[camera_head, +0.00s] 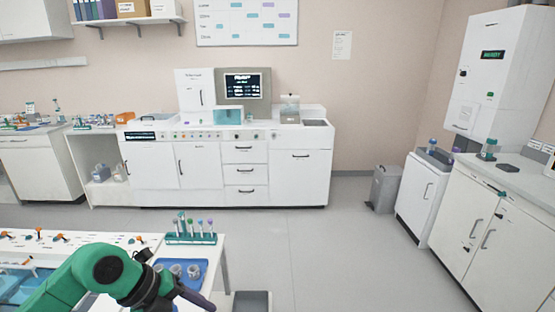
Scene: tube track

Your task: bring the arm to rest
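My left arm, green with black joints, comes in at the bottom left over a white table (215,248). My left gripper (190,290) is dark and partly cut off and hidden by the arm, at the front right of the table. I cannot tell whether its fingers are open or shut, or whether they hold anything. A green tube rack (190,239) with several colour-capped tubes stands at the table's back right. A blue tray (198,269) with several grey round holders lies just in front of it, close to the gripper. My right gripper is not in view.
Blue bins (20,285) and several small orange-topped items (60,238) are on the table's left. A grey bin (251,301) stands right of the table. The middle floor (340,250) is clear. White cabinets (500,235) line the right side and a counter (230,170) the back.

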